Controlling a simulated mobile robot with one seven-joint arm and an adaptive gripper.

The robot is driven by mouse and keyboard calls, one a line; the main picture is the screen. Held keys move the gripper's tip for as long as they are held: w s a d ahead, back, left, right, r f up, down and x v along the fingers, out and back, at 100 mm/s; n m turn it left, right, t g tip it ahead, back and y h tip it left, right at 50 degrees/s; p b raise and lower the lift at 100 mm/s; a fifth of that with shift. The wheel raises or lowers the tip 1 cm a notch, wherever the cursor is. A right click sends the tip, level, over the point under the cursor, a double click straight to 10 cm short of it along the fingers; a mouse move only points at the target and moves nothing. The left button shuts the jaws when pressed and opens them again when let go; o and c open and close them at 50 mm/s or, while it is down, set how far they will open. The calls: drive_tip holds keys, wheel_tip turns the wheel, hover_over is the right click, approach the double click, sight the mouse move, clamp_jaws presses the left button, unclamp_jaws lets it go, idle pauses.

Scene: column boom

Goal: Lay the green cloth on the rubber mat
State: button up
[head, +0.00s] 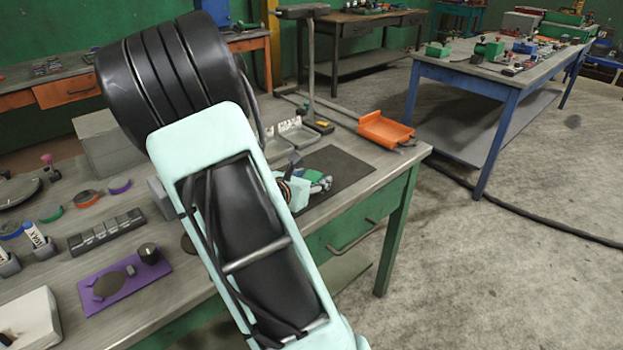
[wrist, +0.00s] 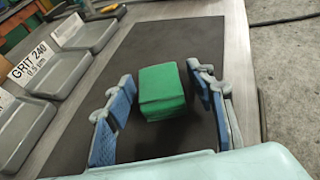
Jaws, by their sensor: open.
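The green cloth (wrist: 162,92) is a folded, block-like bundle between my fingers in the wrist view. It also shows as a small green patch (head: 313,175) beside my gripper in the head view. The dark rubber mat (wrist: 185,40) lies flat beneath it on the bench and shows in the head view too (head: 347,168). The cloth appears to lie on the mat; its underside is hidden. My gripper (wrist: 160,78) is open, its blue-padded fingers on either side of the cloth, with a visible gap on the left and a narrower one on the right.
Grey trays (wrist: 55,75), one labelled GRIT 240, stand left of the mat in the wrist view. An orange scoop (head: 385,130) and a dark stand (head: 310,65) are behind the mat in the head view. The bench edge (head: 400,165) is close on the right.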

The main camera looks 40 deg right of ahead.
drive_tip(key=shift+r, duration=0.25)
drive_tip(key=p+v, duration=0.2)
drive_tip(key=v, duration=1)
drive_tip(key=shift+w, duration=0.1)
